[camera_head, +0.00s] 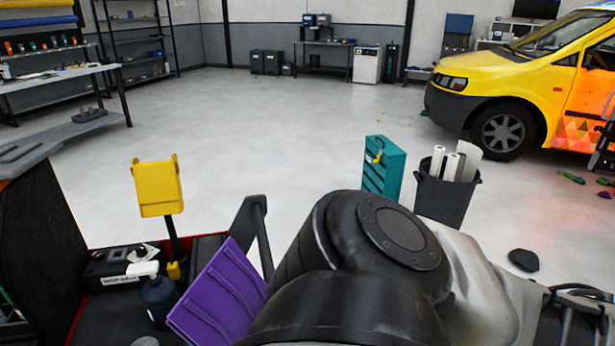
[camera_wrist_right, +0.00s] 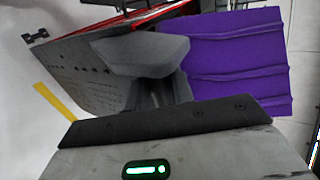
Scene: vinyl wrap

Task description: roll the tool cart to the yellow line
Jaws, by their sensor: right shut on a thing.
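The tool cart (camera_head: 96,240) fills the lower left of the head view, with a red-edged dark tray and a purple panel (camera_head: 219,292). A dark grey handle bar (camera_head: 262,235) rises beside the purple panel. My right arm covers the lower middle and hides the right gripper there. In the right wrist view my right gripper (camera_wrist_right: 160,90) is shut on the cart's dark grey handle (camera_wrist_right: 140,55), beside the purple panel. The yellow line (camera_wrist_right: 57,102) is a short strip on the floor at the left of that view. My left gripper is not in view.
A teal drawer box (camera_head: 382,168) and a dark bin with white rolls (camera_head: 444,196) stand ahead to the right. A yellow van (camera_head: 510,85) is at the right. A bench (camera_head: 62,76) is at the left. The middle floor is clear.

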